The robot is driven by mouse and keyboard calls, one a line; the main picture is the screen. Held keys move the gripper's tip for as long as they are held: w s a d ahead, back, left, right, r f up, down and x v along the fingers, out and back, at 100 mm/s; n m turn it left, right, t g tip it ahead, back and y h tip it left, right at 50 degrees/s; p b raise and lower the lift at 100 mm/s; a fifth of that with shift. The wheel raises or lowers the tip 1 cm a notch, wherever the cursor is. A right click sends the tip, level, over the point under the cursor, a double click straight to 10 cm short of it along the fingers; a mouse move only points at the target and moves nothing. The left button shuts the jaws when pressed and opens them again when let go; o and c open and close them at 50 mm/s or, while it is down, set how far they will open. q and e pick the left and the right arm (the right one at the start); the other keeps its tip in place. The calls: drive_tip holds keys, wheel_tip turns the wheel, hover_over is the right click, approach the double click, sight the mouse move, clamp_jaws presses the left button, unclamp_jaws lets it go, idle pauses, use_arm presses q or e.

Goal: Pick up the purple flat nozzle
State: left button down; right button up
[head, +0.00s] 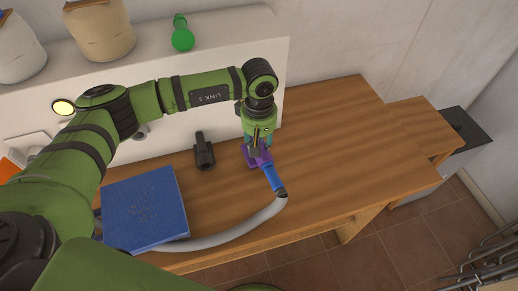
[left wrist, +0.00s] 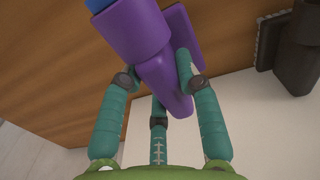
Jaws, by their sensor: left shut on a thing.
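The blue part (left wrist: 98,4) just shows at the top edge. I cannot tell whether the nozzle is touching the table. My right gripper is not in view.
A grey hose (head: 240,236) curves along the table (head: 330,150) from the blue part. A blue box (head: 145,209) lies left, and a black nozzle-like piece (head: 204,151) stands near the wall. A green bottle (head: 182,33) and jars (head: 100,28) stand on the ledge. The table's right side is clear.

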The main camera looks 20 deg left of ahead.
use_arm(q)
drive_tip(key=s+d+r+b, duration=0.5)
drive_tip(key=s+d+r, duration=0.3)
drive_tip(key=shift+s+d+r, duration=0.15)
drive_tip(key=shift+s+r, duration=0.05)
drive_tip(key=c, duration=1.9)
unclamp_jaws()
